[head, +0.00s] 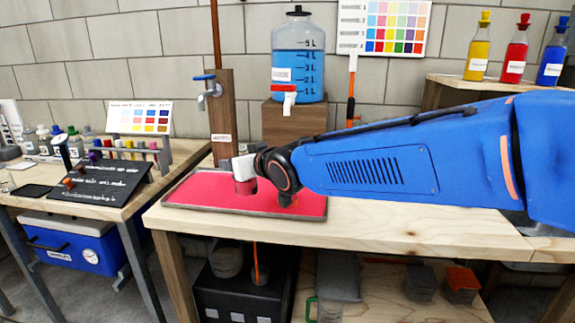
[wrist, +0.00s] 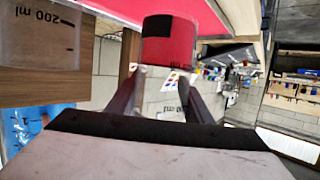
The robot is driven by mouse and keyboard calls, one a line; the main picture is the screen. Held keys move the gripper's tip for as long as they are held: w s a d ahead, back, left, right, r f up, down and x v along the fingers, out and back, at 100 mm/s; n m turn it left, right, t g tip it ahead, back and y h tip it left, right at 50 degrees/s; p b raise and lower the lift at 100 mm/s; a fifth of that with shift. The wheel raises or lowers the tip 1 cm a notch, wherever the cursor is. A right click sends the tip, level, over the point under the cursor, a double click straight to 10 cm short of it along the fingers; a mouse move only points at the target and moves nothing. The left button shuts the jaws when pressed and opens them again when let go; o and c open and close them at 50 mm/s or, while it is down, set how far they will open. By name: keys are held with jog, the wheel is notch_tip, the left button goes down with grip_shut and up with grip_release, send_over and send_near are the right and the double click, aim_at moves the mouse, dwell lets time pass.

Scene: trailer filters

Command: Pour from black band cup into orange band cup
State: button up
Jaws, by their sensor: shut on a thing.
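My gripper (head: 245,172) is shut on a clear cup in the head view, low over the left part of the red tray (head: 215,197). In the wrist view the held cup (wrist: 168,45) sits between my fingers (wrist: 163,98). It has a 200 ml mark, a red lower part and a black patch; whether the red is its contents I cannot tell. It looks roughly upright. A second clear cup with a 200 ml mark (wrist: 40,48) stands close on the left of the wrist view. In the head view a small orange-and-dark piece (head: 288,200) shows under my arm, probably that cup.
A blue water tank (head: 298,72) stands on a wooden block (head: 290,120) behind the tray. A tap (head: 206,86) is on a post at the left. The bench right of the tray (head: 420,228) is clear. Colored bottles (head: 517,50) stand on a shelf at the right.

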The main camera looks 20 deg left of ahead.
jog(key=shift+f, duration=0.35)
jog(key=shift+w+d+r+m, duration=0.2)
jog(key=shift+w+d+m, duration=0.05)
jog(key=shift+w+m, duration=0.05)
jog(key=w+d+r+m+g+y, duration=0.1)
jog(key=w+d+r+m+y, duration=0.2)
jog(key=r+m, duration=0.1)
jog(key=shift+w+d+m, duration=0.3)
jog(key=shift+w+m, duration=0.1)
jog(key=shift+m, duration=0.4)
dwell(0.3)
jog(key=shift+w+d+r+m+p, duration=0.2)
jog(key=shift+r+m+p, duration=0.1)
jog(key=shift+m, duration=0.2)
dwell(1.1)
jog(key=shift+w+d+r+m+y+p, duration=0.1)
jog(key=shift+r+m+y+p, duration=0.2)
jog(key=shift+m, duration=0.35)
jog(key=shift+r+m+y+p, duration=0.2)
jog(key=shift+m+y+p, duration=0.2)
jog(key=shift+m, duration=0.25)
dwell(2.9)
